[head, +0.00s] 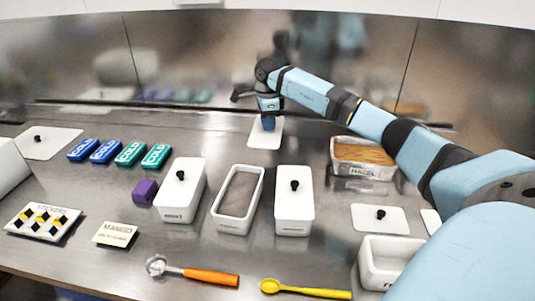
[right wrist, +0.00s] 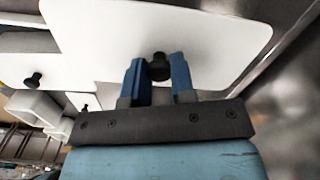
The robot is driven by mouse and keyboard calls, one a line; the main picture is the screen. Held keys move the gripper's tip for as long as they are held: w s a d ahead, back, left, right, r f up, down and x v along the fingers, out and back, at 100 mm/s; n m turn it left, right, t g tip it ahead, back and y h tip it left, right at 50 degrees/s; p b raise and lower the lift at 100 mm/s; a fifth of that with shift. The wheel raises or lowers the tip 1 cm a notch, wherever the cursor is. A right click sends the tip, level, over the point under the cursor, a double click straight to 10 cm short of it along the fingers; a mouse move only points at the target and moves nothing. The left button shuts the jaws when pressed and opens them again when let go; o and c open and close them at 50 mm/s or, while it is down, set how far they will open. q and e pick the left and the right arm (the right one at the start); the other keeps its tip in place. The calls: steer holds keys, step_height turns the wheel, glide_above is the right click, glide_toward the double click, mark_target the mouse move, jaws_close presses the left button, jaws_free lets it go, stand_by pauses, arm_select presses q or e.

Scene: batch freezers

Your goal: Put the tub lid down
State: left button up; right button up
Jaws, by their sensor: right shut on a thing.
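My right gripper (head: 268,122) reaches to the back of the steel counter, its blue fingers pointing down. It is shut on the black knob (right wrist: 159,67) of a white tub lid (head: 263,141). In the right wrist view the same lid (right wrist: 225,35) spreads flat beyond the fingers. The lid is by the back wall; I cannot tell whether it touches the counter. An uncovered white tub (head: 219,217) with grey-brown contents stands mid-counter between two lidded tubs. My left gripper is out of view.
Lidded tubs (head: 178,205) and (head: 294,215) stand in front. A labelled open tub (head: 362,172) is under my right arm. Loose lids lie at right (head: 365,218) and far left (head: 55,146). Blue and green cold packs (head: 108,151) lie at left. Scoops (head: 210,277) lie in front.

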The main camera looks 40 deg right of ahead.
mark_target(268, 160)
step_height(268, 160, down, 12)
steer(key=shift+r, duration=0.25)
stand_by(0.3)
steer(key=o, duration=0.9)
steer(key=shift+f, duration=0.15)
step_height(268, 160, up, 12)
steer(key=shift+r, duration=0.2)
